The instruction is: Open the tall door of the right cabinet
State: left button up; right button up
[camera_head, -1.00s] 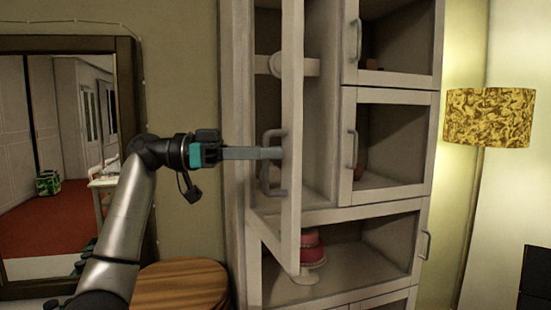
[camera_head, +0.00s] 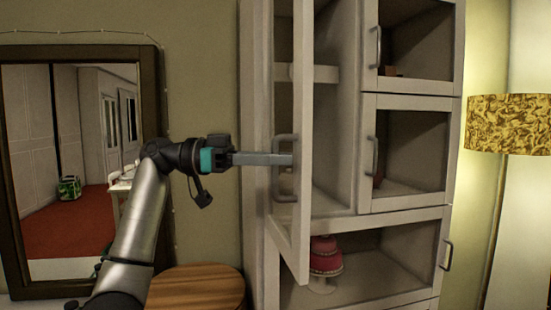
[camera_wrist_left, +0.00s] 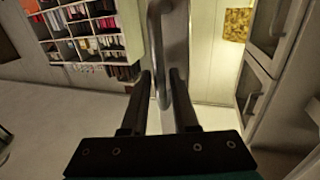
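The tall door (camera_head: 302,120) of the cabinet stands partly open, swung out toward me, seen nearly edge-on in the head view. Its handle (camera_head: 276,165) is a grey bar on the door's outer side. My left gripper (camera_head: 292,160) reaches in from the left, with its fingertips at that handle. In the left wrist view the handle (camera_wrist_left: 156,40) runs between the two dark fingers (camera_wrist_left: 162,80). My right gripper is in neither view.
The open shelf space (camera_head: 335,150) shows behind the door. A pink tiered cake (camera_head: 325,255) stands on the shelf below. Smaller glazed doors (camera_head: 410,150) are to the right. A round wooden top (camera_head: 195,288) is below my left arm, and a lamp (camera_head: 510,123) stands at right.

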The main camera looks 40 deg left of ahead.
pick_arm(q)
jog(key=shift+s+a, duration=0.1)
jog(key=b+v, duration=0.1)
jog(key=v, duration=1.4)
jog(key=shift+b, duration=0.4)
